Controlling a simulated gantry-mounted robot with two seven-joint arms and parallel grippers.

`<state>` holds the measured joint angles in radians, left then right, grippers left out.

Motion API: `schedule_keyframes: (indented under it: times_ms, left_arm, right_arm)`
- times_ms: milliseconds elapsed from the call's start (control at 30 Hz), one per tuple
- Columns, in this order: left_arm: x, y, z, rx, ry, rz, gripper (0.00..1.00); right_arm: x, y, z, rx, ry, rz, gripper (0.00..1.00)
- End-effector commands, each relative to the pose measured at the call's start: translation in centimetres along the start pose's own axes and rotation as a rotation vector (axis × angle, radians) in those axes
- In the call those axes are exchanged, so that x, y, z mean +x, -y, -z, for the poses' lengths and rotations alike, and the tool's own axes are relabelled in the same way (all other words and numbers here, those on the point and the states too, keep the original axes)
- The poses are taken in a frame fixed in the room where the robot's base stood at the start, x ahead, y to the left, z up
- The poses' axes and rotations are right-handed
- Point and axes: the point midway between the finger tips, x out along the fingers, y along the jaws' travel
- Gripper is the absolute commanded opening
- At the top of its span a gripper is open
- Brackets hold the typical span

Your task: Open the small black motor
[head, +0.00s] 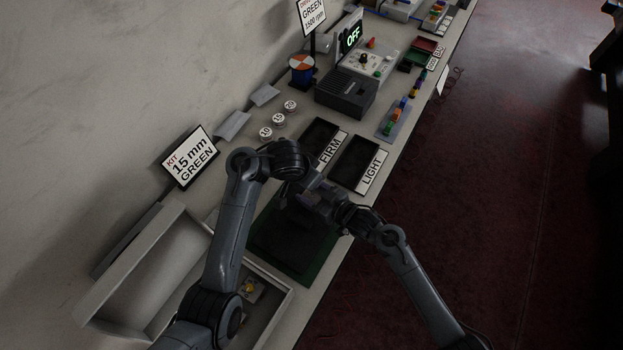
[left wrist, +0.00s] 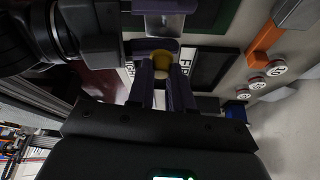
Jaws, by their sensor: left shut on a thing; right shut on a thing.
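My left gripper (left wrist: 163,82) and right gripper (left wrist: 165,42) meet tip to tip in the left wrist view, both shut on a small round thing (left wrist: 163,60) with a yellow-tan face. Its body is mostly hidden by the purple fingers, so I cannot tell whether it is black or whether its parts are separated. In the head view my right gripper (head: 321,194) meets the left hand above the dark work mat with a green border (head: 322,262). The left fingertips and the held thing are hidden there.
Black trays labelled FIRM (head: 318,133) and LIGHT (head: 352,165) lie just beyond the hands. An open grey box (head: 128,268) holds a small yellow part (head: 248,289). White round pieces (head: 279,119), a black machine (head: 346,93) and a kit sign (head: 190,157) stand farther along.

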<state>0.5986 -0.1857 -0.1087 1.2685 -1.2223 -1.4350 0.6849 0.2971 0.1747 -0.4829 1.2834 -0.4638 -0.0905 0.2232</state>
Motion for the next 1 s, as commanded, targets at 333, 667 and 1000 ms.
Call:
schedule_keyframes:
  times_ms: [333, 667, 1000]
  left_arm:
    - [0.1, 0.0, 0.0, 0.0, 0.0, 0.0, 0.0]
    - [0.0, 0.0, 0.0, -0.001, 0.0, 0.0, 0.0]
    - [-0.4, 0.0, 0.2, -0.001, 0.0, 0.0, 0.0]
  right_arm:
    - [0.0, 0.1, -0.4, 0.003, 0.008, 0.001, 0.92]
    - [-0.3, 0.0, -0.2, 0.001, 0.003, 0.0, 0.92]
    - [-4.9, 0.0, -0.2, -0.001, 0.004, -0.001, 0.92]
